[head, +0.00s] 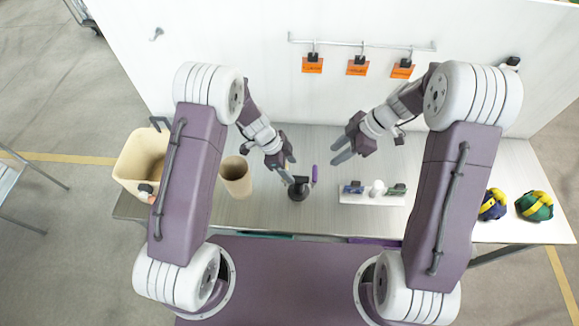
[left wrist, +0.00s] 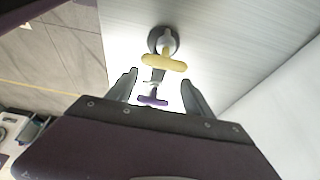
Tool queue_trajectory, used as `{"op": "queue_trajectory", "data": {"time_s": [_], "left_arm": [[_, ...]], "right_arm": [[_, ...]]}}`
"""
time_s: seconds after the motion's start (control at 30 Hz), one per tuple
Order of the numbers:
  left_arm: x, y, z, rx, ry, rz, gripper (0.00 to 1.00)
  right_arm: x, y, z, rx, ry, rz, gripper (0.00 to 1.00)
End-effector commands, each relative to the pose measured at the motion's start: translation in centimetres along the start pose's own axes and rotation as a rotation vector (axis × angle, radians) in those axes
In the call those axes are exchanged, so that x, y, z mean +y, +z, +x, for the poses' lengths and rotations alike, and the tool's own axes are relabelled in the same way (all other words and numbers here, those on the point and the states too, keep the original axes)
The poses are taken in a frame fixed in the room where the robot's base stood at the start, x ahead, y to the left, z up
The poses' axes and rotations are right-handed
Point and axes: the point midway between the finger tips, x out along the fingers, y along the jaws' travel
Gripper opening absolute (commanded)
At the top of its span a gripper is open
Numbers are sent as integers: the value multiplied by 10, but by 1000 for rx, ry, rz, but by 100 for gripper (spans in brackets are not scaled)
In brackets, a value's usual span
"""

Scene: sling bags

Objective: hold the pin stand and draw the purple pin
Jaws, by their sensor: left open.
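The pin stand (head: 297,193) is small and dark with a round base, upright on the table. The purple pin (head: 314,174) shows as a short purple handle at its right side. My left gripper (head: 290,172) is open just above and beside the stand. In the left wrist view the purple pin (left wrist: 152,100) lies in the picture between its open fingers (left wrist: 160,88). A yellow bar (left wrist: 164,63) crosses in front of the dark stand base (left wrist: 162,38). Contact cannot be told. My right gripper (head: 335,150) is open and empty, right of the stand.
A brown cup (head: 236,180) and a cream bin (head: 138,160) stand to the left. Orange tags (head: 357,68) hang from a rail on the back wall.

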Motion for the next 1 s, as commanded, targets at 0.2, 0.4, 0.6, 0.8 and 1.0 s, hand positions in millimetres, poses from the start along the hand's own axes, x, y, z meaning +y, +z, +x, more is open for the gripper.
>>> {"op": "queue_trajectory", "data": {"time_s": [0.2, 0.4, 0.6, 0.8, 1.0], "left_arm": [[1, 0, 18, 0, 3, 0, 60], [1, 1, 59, -1, 3, -1, 60], [0, 0, 85, -1, 1, -1, 60], [0, 0, 90, -1, 0, 0, 60], [0, 0, 90, -1, 0, -1, 41]], "right_arm": [[0, 0, 0, 0, 0, 0, 36], [0, 0, 0, 0, 0, 0, 36], [0, 0, 0, 0, 0, 0, 36], [0, 0, 0, 0, 0, 0, 36], [0, 0, 0, 0, 0, 0, 36]]}}
